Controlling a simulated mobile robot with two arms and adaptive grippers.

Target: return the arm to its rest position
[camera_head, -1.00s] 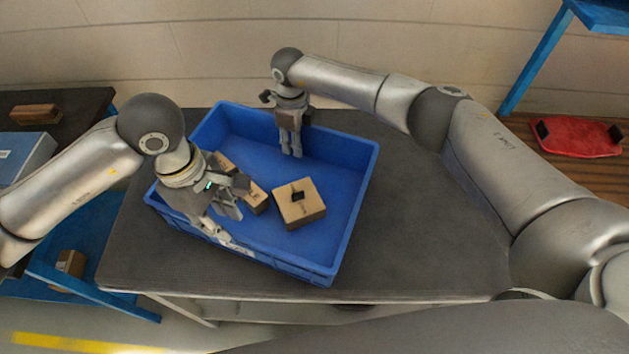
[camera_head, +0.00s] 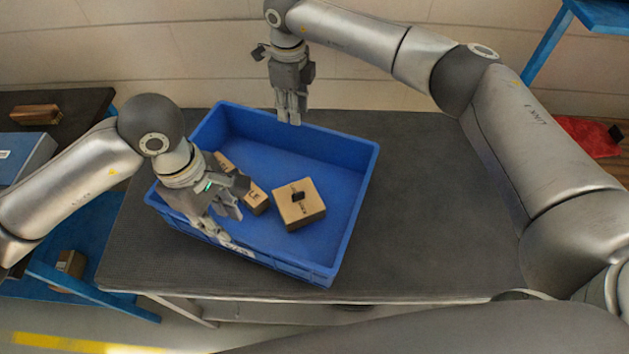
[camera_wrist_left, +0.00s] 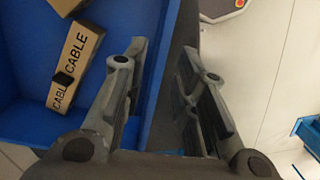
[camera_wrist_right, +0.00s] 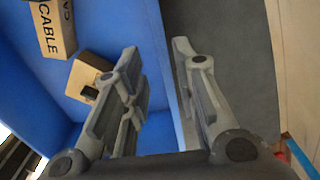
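My right gripper (camera_head: 289,116) hangs over the far rim of the blue crate (camera_head: 335,262), fingers pointing down. The right wrist view shows its fingers apart (camera_wrist_right: 156,52) with nothing between them, above the crate's rim and the table. My left gripper (camera_head: 228,224) is at the crate's near-left wall. The left wrist view shows its fingers apart (camera_wrist_left: 162,54) and empty, above the crate's edge. Whether it touches the wall cannot be told. A cardboard carton (camera_head: 311,209) and a cable box (camera_wrist_left: 77,62) lie in the crate.
The crate stands on a dark grey table (camera_head: 430,230) with free room on its right. A pale wall (camera_head: 150,55) is behind. Blue-framed shelving (camera_head: 75,285) stands at the left, and a red object (camera_head: 588,135) lies at the far right.

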